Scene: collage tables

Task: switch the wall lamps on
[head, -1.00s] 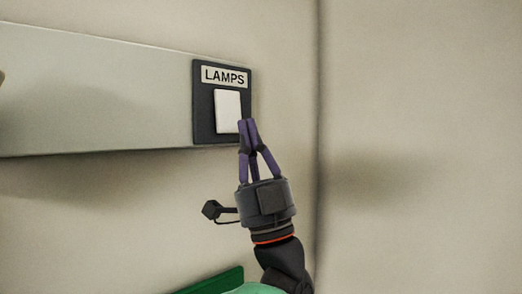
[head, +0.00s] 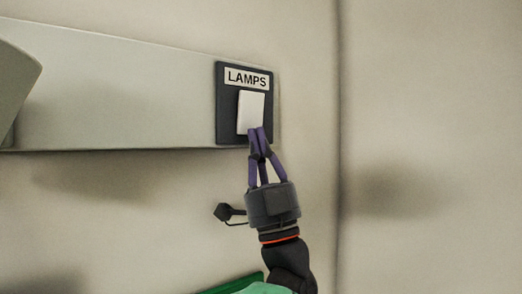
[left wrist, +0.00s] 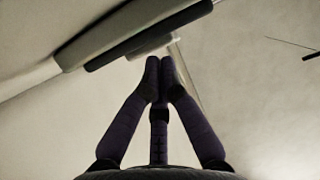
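A white rocker switch (head: 251,111) sits on a dark plate (head: 229,122) labelled LAMPS, near the right end of a pale wall rail. My left gripper (head: 259,131) comes up from below with its purple fingers shut together and empty. Its fingertips overlap the lower edge of the switch in the head view; I cannot tell whether they touch it. In the left wrist view the shut fingertips (left wrist: 159,60) point up just below the switch (left wrist: 150,45) and the dark plate (left wrist: 108,58). The lamps are not in view. My right gripper is not in view.
The pale rail (head: 120,100) runs along the wall to the left. A grey panel-like object (head: 15,85) cuts in at the left edge. A wall corner stands right of the switch, with bare wall beyond. A green thing (head: 240,284) shows at the bottom.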

